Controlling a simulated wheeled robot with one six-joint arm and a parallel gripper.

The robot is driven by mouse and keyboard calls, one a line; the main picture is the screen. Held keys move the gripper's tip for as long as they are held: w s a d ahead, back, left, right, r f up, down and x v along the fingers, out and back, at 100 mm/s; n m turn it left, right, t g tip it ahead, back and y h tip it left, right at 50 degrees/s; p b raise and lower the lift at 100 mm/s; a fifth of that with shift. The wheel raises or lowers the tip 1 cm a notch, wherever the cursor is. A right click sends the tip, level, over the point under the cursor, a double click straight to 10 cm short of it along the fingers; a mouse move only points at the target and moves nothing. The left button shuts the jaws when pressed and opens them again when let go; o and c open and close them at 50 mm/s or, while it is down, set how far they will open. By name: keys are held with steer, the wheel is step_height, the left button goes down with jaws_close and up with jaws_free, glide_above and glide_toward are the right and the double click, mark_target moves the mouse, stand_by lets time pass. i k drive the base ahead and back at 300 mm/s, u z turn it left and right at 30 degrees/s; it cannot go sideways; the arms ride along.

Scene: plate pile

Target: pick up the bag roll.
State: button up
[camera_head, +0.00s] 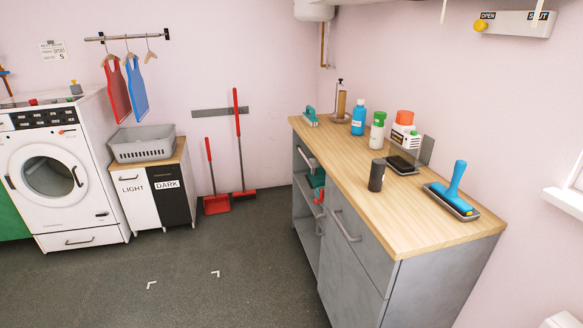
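A dark grey upright cylinder, which looks like the bag roll (377,175), stands on the wooden top of the grey cabinet (428,232). It is near the left edge of the top, just left of a black brush or sponge-like block (403,164). A small gap of bare wood seems to separate them. My gripper is not in view, so its state does not show.
A blue-handled roller on a tray (452,190) lies right of the roll. Several bottles, including a blue one (358,118), stand behind it. The counter's front is bare. The dark floor (190,285) left of the cabinet is clear.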

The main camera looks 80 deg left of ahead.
mark_target(377, 170)
steer(key=u, duration=3.2)
steer(key=i, duration=1.7)
steer(key=z, duration=2.85)
